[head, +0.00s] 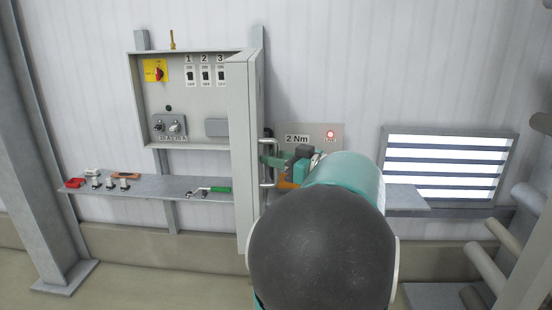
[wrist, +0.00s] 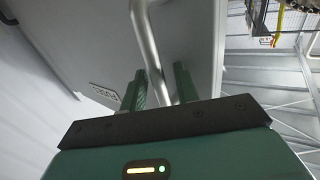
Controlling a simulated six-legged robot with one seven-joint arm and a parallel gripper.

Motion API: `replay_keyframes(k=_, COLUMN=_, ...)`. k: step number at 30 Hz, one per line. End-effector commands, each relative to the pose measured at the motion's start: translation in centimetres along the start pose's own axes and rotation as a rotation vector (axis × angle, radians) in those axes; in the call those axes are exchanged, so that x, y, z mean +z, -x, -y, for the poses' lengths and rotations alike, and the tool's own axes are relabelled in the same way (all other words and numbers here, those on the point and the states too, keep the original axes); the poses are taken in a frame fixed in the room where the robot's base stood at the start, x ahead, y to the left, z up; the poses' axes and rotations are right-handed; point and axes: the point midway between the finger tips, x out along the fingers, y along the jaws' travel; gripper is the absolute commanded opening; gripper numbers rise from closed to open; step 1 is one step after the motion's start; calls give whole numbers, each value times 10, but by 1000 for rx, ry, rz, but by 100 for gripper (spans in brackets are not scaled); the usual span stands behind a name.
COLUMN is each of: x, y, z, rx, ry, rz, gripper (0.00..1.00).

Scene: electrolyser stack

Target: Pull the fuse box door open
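The fuse box (head: 190,95) is on the wall at the left in the head view. Its grey door (head: 243,150) stands swung out from the box at a wide angle, with the switches inside exposed. The door's metal bar handle (head: 268,170) is on its outer face and also shows in the wrist view (wrist: 146,35). My gripper (wrist: 160,78) has its two green fingers on either side of the handle bar. A gap shows beside the bar, so the fingers look open around it. In the head view, my arm hides part of the gripper.
A grey shelf (head: 150,187) below the box carries small parts and a green-handled tool (head: 215,190). A panel marked 2 Nm (head: 325,135) is right of the door. A louvred bright panel (head: 448,168) and pipes (head: 500,250) are at the right.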

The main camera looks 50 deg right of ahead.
Motion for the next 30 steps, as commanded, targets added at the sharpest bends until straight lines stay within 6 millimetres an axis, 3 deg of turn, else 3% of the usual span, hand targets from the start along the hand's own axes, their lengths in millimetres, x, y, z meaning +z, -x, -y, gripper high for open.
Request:
replay_keyframes(k=5, x=0, y=11, z=0, rx=2, ry=1, rz=-1, gripper=31)
replay_keyframes(k=8, x=-1, y=28, z=-1, rx=5, ry=1, rz=-2, gripper=31)
replay_keyframes(k=21, x=0, y=120, z=-1, rx=3, ry=0, rz=0, gripper=31)
replay_keyframes(k=30, x=0, y=139, z=0, rx=0, ry=0, rz=0, gripper=31)
